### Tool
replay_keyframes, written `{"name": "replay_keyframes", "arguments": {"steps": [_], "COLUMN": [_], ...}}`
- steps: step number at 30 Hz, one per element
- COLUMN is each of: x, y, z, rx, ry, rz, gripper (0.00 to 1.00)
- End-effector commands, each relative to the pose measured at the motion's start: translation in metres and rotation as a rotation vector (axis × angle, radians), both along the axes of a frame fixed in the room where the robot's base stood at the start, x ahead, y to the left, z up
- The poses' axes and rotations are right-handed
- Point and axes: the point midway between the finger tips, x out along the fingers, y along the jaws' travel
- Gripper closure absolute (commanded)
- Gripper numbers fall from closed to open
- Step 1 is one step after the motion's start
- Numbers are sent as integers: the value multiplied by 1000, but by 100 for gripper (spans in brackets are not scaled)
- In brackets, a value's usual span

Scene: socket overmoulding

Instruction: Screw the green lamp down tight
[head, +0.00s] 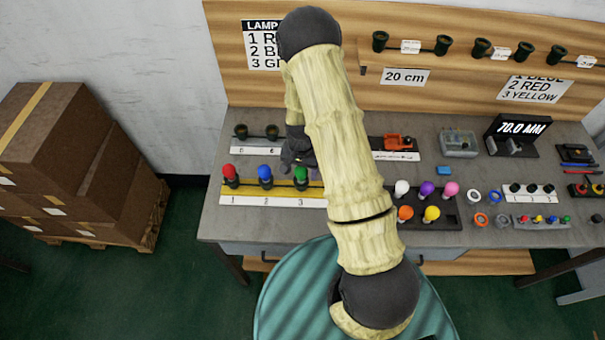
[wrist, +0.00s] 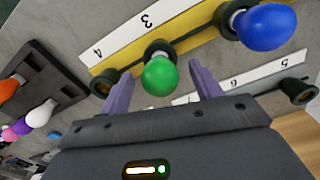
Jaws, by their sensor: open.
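The green lamp (head: 300,174) stands upright in the socket at number 3 on the yellow and white strip. In the wrist view the green lamp (wrist: 159,75) shows between the fingers of my gripper (wrist: 160,85), with its dark socket (wrist: 158,48) behind it. My gripper is open, one finger on each side, with a visible gap to the lamp on both sides. In the head view my gripper (head: 300,150) is partly hidden by my arm, just behind the lamp. Whether a gap shows under the lamp is too small to tell.
A blue lamp (head: 265,172) and a red lamp (head: 229,172) stand to the left in sockets 2 and 1. An empty socket (wrist: 104,84) is at 4. Empty sockets (head: 241,131) stand behind. A dark tray (head: 448,221) of loose lamps lies to the right.

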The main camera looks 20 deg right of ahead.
Motion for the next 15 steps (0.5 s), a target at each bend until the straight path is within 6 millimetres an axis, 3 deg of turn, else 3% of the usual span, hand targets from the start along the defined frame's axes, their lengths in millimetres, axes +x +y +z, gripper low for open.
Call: {"name": "replay_keyframes", "arguments": {"steps": [9,15], "x": [0,0], "y": [0,0], "z": [0,0], "rx": [0,0], "ry": [-1,0], "rz": [367,397], "gripper": [36,36]}}
